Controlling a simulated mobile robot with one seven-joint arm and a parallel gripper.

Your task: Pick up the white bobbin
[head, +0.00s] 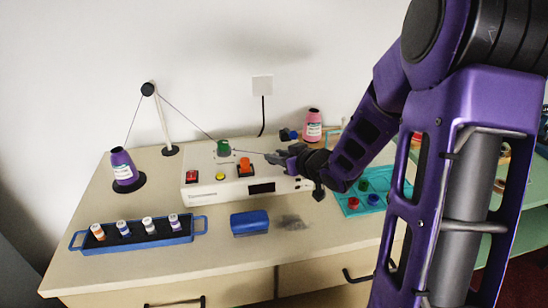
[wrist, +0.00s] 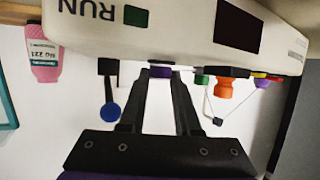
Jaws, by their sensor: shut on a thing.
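Several small bobbins stand upright in a blue-rimmed tray (head: 135,242) at the front left of the counter. The third from the left is the white bobbin (head: 148,225), between a blue-banded one (head: 122,227) and a purple-banded one (head: 173,222). My gripper (head: 276,157) is well right of the tray and higher, by the right part of the white machine. The white bobbin is outside the wrist view.
A white machine (head: 210,190) with coloured buttons stands behind the tray. A purple thread cone (head: 123,168) and a thread stand (head: 162,125) are at the back left. A blue block (head: 249,222) lies right of the tray. A teal tray (head: 350,206) lies further right.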

